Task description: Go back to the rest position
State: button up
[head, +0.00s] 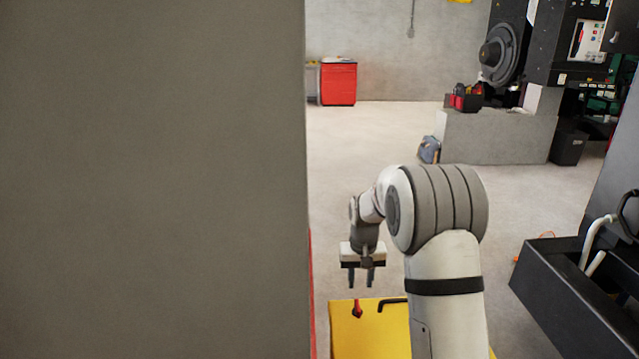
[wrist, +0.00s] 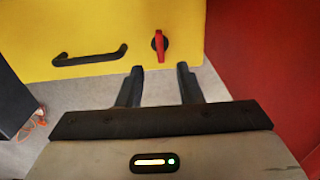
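My gripper (head: 361,277) hangs pointing down at the end of my bent arm in the head view, in front of a yellow panel. In the wrist view my gripper (wrist: 160,74) shows two dark fingers set apart with nothing between them. The yellow panel (wrist: 100,25) carries a black bar handle (wrist: 90,57) and a red rotary knob (wrist: 160,44). The knob appears just beyond the fingertips in the picture; I cannot tell whether they touch. The yellow panel (head: 350,335) is partly hidden by my arm in the head view.
A large grey surface (head: 150,180) fills the left of the head view. A red wall (wrist: 265,60) stands close on the right in the wrist view. A dark open tray (head: 575,295) is at the right. Bare floor (head: 370,140) lies behind, with a red cabinet (head: 338,84) beyond.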

jog(key=s+r+t+p, duration=0.1)
jog(key=s+r+p, duration=0.5)
jog(key=s+r, duration=1.15)
jog(key=s+r+p, duration=0.2)
jog(key=s+r, duration=0.1)
jog(key=s, duration=0.4)
jog(key=s+d+r+t+p, duration=0.1)
jog(key=s+r+p, duration=0.2)
jog(key=s, duration=0.5)
jog(key=shift+r+t, duration=0.3)
jog(key=shift+r, duration=0.2)
